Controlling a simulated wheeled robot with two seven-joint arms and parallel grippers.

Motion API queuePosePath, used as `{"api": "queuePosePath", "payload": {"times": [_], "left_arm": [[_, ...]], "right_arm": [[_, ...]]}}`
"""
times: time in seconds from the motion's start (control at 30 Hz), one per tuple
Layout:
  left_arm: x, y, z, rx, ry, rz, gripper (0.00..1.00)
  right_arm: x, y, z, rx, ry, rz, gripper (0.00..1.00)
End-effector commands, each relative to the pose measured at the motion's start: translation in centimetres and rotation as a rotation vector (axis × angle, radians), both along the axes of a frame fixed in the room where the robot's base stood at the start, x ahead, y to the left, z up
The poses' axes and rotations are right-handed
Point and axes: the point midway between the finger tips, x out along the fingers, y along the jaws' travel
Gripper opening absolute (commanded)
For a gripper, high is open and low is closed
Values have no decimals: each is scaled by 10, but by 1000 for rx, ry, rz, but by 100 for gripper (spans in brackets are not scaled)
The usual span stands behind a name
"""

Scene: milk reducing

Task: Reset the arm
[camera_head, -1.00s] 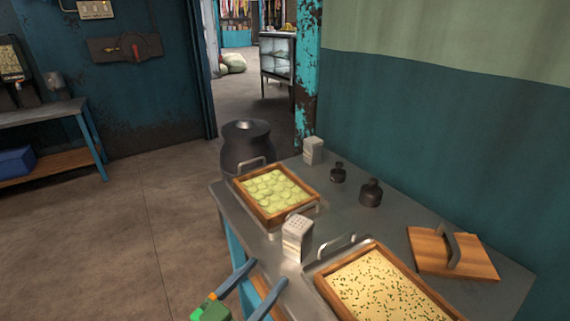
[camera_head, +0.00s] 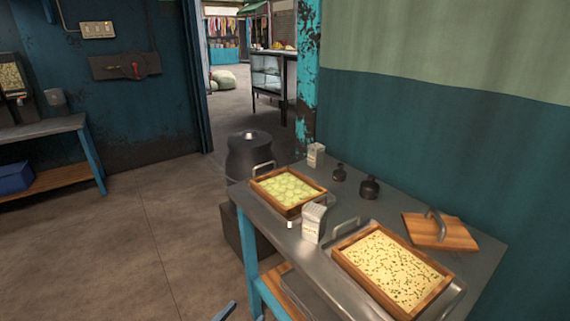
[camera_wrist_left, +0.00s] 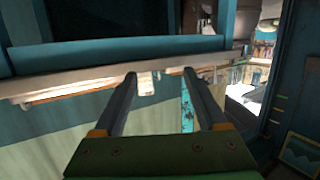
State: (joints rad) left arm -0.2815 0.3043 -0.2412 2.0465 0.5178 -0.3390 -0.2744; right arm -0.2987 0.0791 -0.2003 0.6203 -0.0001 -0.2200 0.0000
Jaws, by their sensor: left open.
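My left gripper (camera_head: 246,311) shows only by its blue fingertips at the bottom edge of the head view, in front of the table's near left side. In the left wrist view its two fingers (camera_wrist_left: 159,73) are spread apart, with nothing seen held between them. The metal table (camera_head: 395,214) stands to the right of the gripper, apart from it in the head view. My right gripper is not in view.
On the table are a wooden tray of pale green rounds (camera_head: 265,196), a tray of speckled yellow food (camera_head: 390,268), a grater-like box (camera_head: 313,223), dark bottles (camera_head: 369,188) and a wooden board with handle (camera_head: 440,232). A dark pot (camera_head: 248,155) stands behind. Floor at left is clear.

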Motion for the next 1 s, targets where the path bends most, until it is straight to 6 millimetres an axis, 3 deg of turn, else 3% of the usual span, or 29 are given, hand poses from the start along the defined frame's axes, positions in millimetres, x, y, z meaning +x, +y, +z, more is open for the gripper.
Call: {"api": "queuePosePath", "payload": {"times": [0.2, 0.37, 0.47, 0.5, 0.6, 0.7, 0.8, 1.0], "left_arm": [[-11, 28, -76, 82, 218, 91, 75], [-52, 56, -153, 173, 453, 163, 75], [-110, 75, -206, 253, 659, 201, 75], [-142, 81, -226, 287, 753, 211, 75], [-224, 94, -260, 367, 964, 215, 75], [-285, 99, -274, 419, 1106, 203, 75], [-317, 101, -278, 446, 1178, 191, 75], [-326, 101, -280, 452, 1196, 188, 75]], "right_arm": [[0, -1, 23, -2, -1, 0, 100], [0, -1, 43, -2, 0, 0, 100], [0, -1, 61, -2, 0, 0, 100], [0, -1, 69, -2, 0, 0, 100], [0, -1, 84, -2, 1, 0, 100], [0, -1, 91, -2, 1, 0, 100], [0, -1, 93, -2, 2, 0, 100], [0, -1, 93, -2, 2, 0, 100]]}}
